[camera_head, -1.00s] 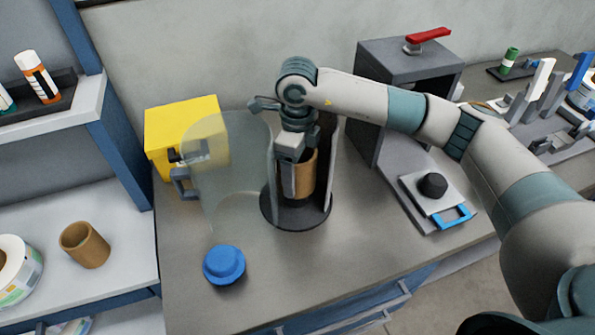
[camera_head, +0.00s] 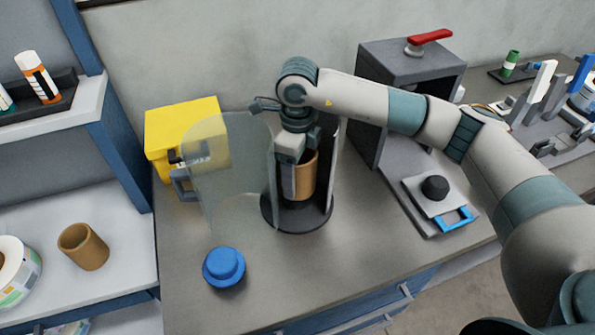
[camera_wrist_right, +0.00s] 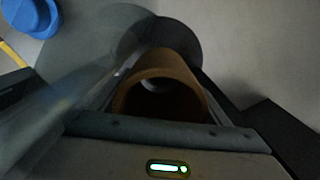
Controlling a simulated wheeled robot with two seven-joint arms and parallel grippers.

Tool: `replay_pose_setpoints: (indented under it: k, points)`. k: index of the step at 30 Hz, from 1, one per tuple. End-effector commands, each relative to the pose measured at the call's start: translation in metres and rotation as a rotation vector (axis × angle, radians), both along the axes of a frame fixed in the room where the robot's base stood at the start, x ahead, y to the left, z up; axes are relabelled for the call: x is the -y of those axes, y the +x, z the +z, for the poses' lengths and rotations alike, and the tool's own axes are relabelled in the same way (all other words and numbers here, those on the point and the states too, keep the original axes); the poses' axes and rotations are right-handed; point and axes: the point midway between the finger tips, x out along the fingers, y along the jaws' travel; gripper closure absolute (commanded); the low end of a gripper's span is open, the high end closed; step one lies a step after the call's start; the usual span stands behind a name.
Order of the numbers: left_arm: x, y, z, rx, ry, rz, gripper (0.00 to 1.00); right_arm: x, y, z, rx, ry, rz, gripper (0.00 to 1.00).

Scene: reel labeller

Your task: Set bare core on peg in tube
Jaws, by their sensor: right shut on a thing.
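A brown bare core (camera_head: 306,176) is upright inside the open tube (camera_head: 328,190), above its dark round base (camera_head: 297,217). My right gripper (camera_head: 300,165) is shut on the core's wall from above. A dark gap shows between the core's lower end and the base. In the right wrist view the core (camera_wrist_right: 165,80) shows as a brown ring at the jaws, with a pale spot inside its bore. The peg cannot be made out clearly. The tube's clear curved door (camera_head: 228,170) stands open to the left. My left gripper is not in view.
A blue knobbed cap (camera_head: 224,266) lies on the bench in front. A yellow box (camera_head: 165,140) stands behind the door. A grey press with a red lever (camera_head: 428,36) is at the right.

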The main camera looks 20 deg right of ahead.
Motion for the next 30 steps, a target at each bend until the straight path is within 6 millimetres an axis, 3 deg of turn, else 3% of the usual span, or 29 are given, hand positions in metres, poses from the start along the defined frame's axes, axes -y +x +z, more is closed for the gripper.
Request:
replay_pose_setpoints:
  k: [19, 20, 22, 30]
  points:
    - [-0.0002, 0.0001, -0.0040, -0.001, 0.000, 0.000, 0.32, -0.0027, -0.0025, 0.0046, 0.001, 0.001, 0.000, 0.53]
    - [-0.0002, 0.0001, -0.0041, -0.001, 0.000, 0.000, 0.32, -0.0027, -0.0025, 0.0045, 0.001, 0.001, 0.000, 0.23]
    - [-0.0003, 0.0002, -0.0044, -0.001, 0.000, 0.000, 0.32, -0.0027, -0.0025, 0.0043, 0.001, 0.001, 0.000, 0.08]
    - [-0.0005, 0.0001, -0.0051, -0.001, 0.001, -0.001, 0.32, -0.0023, -0.0021, 0.0037, 0.001, 0.000, -0.001, 0.08]
